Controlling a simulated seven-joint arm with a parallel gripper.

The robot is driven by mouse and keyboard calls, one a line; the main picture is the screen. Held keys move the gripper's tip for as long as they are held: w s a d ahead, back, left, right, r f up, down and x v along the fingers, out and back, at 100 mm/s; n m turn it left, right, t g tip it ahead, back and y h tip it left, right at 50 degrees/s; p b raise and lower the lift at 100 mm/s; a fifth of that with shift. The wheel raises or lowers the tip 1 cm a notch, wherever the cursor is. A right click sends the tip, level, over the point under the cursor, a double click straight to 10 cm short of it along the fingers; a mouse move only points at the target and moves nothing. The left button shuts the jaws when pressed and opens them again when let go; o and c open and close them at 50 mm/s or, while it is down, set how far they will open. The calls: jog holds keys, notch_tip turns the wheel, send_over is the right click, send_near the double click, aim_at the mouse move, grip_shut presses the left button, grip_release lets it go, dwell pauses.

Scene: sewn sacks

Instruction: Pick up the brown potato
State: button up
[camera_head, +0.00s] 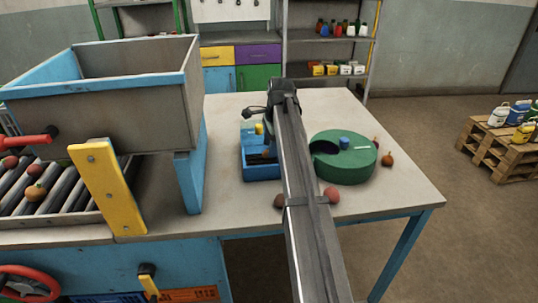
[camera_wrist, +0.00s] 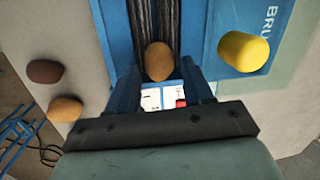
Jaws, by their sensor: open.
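Several potato-like items show in the wrist view. A tan-brown one (camera_wrist: 159,61) lies on dark ridged strips between blue walls, in line with the gap between my fingers. A dark brown potato (camera_wrist: 45,71) and a lighter orange-brown one (camera_wrist: 65,108) lie on the pale tabletop to the left. My gripper (camera_wrist: 160,75) is open, its two blue fingers on either side of the near end of the tan-brown one; I cannot tell whether they touch it. In the head view my arm hides most of the gripper. A brown round item (camera_head: 279,200) shows left of my arm.
A yellow piece (camera_wrist: 244,51) sits on the blue tray (camera_head: 262,175), right of the strips. A green round container (camera_head: 345,172) stands right of my arm, with a reddish item (camera_head: 332,194) and an orange-brown one (camera_head: 387,159) near it. A large bin (camera_head: 140,105) blocks the left.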

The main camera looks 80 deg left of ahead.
jog(key=shift+s+a+f, duration=0.1)
jog(key=shift+a+f, duration=0.05)
jog(key=shift+f, duration=1.1)
jog(key=c, duration=0.9)
